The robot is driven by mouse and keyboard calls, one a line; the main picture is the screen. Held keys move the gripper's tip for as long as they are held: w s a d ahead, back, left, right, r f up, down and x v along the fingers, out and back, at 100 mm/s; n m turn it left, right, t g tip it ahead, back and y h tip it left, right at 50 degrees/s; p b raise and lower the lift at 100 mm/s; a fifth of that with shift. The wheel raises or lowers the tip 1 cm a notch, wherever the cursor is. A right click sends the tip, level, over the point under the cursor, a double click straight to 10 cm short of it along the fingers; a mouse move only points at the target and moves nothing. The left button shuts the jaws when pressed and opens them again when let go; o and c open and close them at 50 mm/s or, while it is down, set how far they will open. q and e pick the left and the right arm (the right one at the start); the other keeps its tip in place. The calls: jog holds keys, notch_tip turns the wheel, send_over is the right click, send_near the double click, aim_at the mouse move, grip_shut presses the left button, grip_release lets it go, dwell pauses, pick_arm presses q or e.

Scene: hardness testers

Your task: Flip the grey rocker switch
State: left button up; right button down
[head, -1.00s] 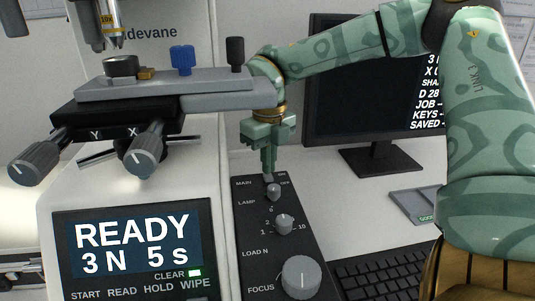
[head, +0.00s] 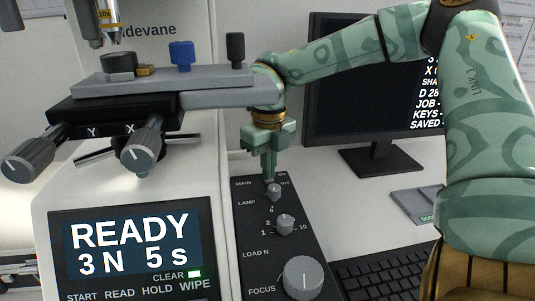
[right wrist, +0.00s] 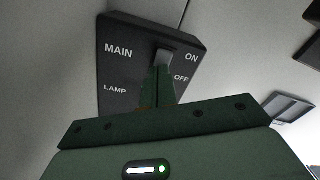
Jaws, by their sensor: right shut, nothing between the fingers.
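The grey rocker switch (right wrist: 167,57) sits in the MAIN row of the dark control panel (right wrist: 118,77), between the ON and OFF marks, in the right wrist view. My right gripper (right wrist: 158,72) is shut and empty, its fingertips at the OFF-side end of the rocker and covering part of it. I cannot tell whether they touch. In the head view my right gripper (head: 271,178) points down at the panel's top row and hides the rocker. My left gripper is not in view.
Below the MAIN row are a lamp knob (head: 274,192), a load knob (head: 285,224) and a large focus knob (head: 303,277). The tester's stage (head: 180,88) with its grey knobs is at the left. A monitor (head: 340,90) and keyboard (head: 385,277) are to the right.

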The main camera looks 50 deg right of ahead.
jog(key=shift+f, duration=0.15)
jog(key=shift+r, duration=0.65)
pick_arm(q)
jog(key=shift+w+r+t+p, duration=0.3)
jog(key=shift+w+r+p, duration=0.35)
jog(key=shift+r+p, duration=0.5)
pick_arm(e)
jog(key=shift+r, duration=2.9)
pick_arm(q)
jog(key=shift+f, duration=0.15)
